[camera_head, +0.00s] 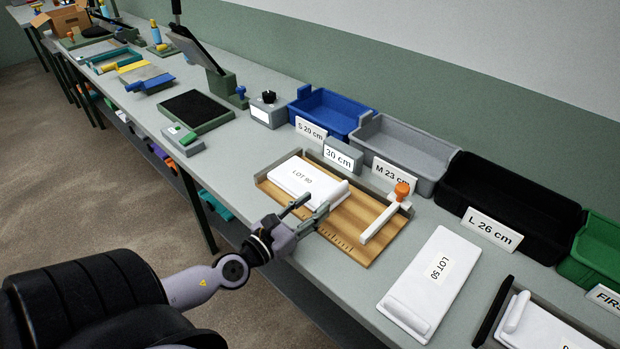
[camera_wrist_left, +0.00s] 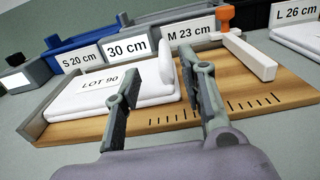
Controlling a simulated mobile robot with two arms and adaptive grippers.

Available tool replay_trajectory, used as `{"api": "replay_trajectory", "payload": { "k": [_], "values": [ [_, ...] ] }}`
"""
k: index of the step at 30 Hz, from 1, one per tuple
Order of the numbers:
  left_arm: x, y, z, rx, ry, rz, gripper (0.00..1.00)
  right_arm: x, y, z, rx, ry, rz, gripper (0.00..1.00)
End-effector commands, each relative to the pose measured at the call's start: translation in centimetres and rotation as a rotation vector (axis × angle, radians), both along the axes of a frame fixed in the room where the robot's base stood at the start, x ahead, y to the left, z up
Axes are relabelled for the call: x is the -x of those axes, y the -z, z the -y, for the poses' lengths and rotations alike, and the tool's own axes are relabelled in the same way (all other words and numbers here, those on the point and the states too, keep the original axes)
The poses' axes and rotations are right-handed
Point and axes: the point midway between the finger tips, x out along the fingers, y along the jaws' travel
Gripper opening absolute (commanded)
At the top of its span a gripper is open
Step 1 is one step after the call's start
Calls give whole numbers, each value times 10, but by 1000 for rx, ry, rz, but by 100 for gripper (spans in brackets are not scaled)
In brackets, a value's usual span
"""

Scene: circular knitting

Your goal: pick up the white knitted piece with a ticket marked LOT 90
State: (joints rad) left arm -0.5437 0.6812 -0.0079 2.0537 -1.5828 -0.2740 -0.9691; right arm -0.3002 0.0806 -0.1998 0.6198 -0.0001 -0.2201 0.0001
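The white knitted piece (camera_head: 290,178) lies flat on the wooden measuring board (camera_head: 350,250), toward its left end, with a rolled edge at its right. In the left wrist view the piece (camera_wrist_left: 65,103) shows its ticket (camera_wrist_left: 100,79), marked LOT 90. My left gripper (camera_head: 309,207) is at the board's front edge, just in front of the piece's right end. In the left wrist view the gripper (camera_wrist_left: 163,82) has its fingers apart with nothing held between them. The rolled edge shows beyond and between the fingers. My right gripper is not in view.
A white slider with an orange knob (camera_head: 402,190) stands on the board's right. A second white piece marked LOT 50 (camera_head: 412,305) lies to the right. Blue (camera_head: 338,112), grey (camera_head: 408,158), black (camera_head: 515,205) and green (camera_head: 600,250) bins line the back. A 30 cm sign (camera_head: 340,156) stands behind the board.

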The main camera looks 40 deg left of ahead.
Motion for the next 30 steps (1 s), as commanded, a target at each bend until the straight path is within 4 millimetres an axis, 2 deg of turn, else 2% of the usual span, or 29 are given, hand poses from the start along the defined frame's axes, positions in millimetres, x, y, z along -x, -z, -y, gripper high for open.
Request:
{"api": "replay_trajectory", "payload": {
  "k": [3,13,21,24,30],
  "values": [
    [-16,-3,1,0,-1,2,38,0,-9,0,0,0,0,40],
    [-34,-2,4,1,-1,1,38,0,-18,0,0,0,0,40],
    [-69,-2,11,1,-1,2,38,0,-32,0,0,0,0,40],
    [-76,-1,11,0,-1,2,38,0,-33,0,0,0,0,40],
    [-78,0,11,0,0,0,38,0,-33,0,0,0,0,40]
  ]
}}
